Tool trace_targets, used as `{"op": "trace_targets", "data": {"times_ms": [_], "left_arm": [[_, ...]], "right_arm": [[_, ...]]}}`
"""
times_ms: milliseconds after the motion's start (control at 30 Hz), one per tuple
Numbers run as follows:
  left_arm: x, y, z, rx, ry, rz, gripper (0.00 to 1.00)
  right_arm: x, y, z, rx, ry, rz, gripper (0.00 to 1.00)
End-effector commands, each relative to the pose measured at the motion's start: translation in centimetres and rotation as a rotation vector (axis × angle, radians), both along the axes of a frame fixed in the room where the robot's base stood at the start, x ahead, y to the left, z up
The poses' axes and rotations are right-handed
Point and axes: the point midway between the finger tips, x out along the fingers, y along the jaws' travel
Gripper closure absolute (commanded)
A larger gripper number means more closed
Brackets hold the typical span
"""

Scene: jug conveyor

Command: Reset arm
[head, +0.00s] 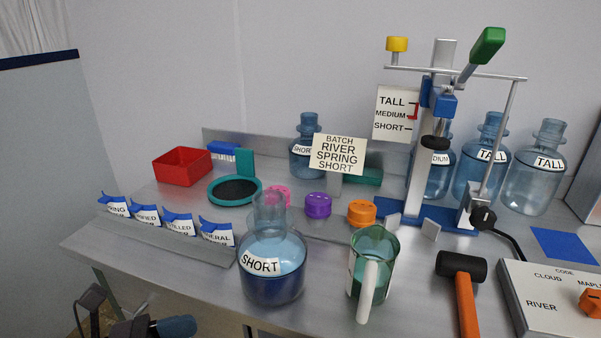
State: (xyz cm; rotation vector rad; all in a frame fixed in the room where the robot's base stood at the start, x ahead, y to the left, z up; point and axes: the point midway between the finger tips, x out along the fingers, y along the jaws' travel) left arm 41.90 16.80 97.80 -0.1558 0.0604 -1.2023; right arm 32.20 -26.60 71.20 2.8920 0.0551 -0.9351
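The capping press (437,130) stands at the back right on a blue base. Its lever arm ends in a green handle (487,46), which points up and to the right. A thin crossbar (470,74) with a yellow knob (397,44) runs across its top. A red pointer on the height sign (396,114) sits near MEDIUM. Dark parts of what seems to be my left gripper (135,318) show at the lower left, below the table edge, apart from everything on the table. Its fingers are too cut off to judge. My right gripper is out of view.
A SHORT jug (272,285) with blue liquid and a green pitcher (374,255) stand at the front. A mallet (463,275) and a code panel (545,300) lie front right. Purple (318,205) and orange (361,212) caps lie mid-table. Labelled jugs (482,170) stand behind the press.

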Motion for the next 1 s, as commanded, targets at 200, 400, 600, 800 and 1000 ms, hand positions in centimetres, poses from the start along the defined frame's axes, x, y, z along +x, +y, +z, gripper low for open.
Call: {"op": "trace_targets", "data": {"times_ms": [200, 400, 600, 800, 1000], "left_arm": [[3.5, 2.2, 1.3, -0.345, 0.392, 0.166, 0.54], [6.9, 6.7, -1.2, -0.942, 0.949, 0.383, 0.54], [5.5, 11.3, -10.5, -1.653, 1.497, 0.618, 0.54], [-1.5, 11.9, -20.3, -2.229, 1.824, 0.83, 0.54], [-7.7, 10.8, -24.2, 2.329, -1.77, -0.877, 0.54]], "right_arm": [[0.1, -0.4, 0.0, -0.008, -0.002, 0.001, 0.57], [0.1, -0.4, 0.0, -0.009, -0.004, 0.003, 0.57], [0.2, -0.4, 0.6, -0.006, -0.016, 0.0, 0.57], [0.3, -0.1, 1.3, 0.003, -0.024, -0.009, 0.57], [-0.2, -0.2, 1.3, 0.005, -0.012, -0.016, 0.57]]}}
